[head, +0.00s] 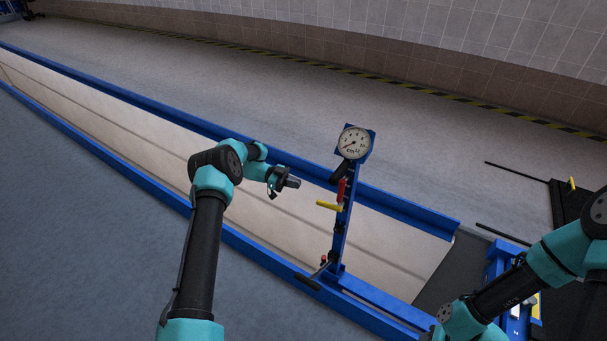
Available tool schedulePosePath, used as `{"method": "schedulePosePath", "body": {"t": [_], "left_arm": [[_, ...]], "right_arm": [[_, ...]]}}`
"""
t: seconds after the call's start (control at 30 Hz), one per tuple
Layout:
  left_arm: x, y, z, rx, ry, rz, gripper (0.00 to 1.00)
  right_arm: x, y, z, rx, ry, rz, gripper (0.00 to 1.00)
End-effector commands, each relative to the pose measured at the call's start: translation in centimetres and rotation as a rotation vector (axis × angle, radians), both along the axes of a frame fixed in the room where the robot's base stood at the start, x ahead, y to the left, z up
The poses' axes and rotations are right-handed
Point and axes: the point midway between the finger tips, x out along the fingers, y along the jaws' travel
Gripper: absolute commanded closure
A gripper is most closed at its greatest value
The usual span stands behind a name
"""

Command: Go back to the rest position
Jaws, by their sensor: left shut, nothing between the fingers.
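My left arm rises from the lower middle, and its gripper (289,183) is shut and empty over the pit, left of the jack's post and apart from it. The jack is a blue post (341,225) across the pit, with a round white dial gauge (354,143) on top. It carries a red part (341,190), a yellow handle (329,205) and a dark lever (309,282) near its foot. My right arm enters at the right edge and bends down to the bottom edge; its gripper is outside the picture.
Blue rails (110,98) edge the long pit (115,118). At the lower right stands blue equipment (513,318), partly behind my right arm, with a dark block (572,203) beyond. Grey floor (240,75) is clear up to the tiled wall (430,50).

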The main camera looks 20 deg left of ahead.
Motion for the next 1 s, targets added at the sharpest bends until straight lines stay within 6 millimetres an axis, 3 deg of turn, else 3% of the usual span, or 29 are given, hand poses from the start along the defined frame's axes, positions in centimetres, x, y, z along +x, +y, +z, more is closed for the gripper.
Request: {"method": "schedulePosePath", "body": {"t": [0.27, 0.47, 0.7, 1.0], "left_arm": [[-0.3, -0.5, -0.6, 0.021, 0.055, 0.008, 1.0], [-2.5, -3.1, -4.1, 0.151, 0.342, 0.058, 1.0], [-8.6, -6.2, -9.8, 0.417, 0.792, 0.197, 1.0], [-17.8, -7.9, -13.8, 0.723, 1.157, 0.465, 1.0]], "right_arm": [[0.0, 0.0, 0.0, 0.0, 0.0, 0.0, 0.57], [0.0, 0.0, 0.0, 0.0, 0.0, 0.0, 0.57], [0.0, 0.0, 0.0, 0.0, 0.0, 0.0, 0.57], [0.0, 0.0, 0.0, 0.0, 0.0, 0.0, 0.57]]}}
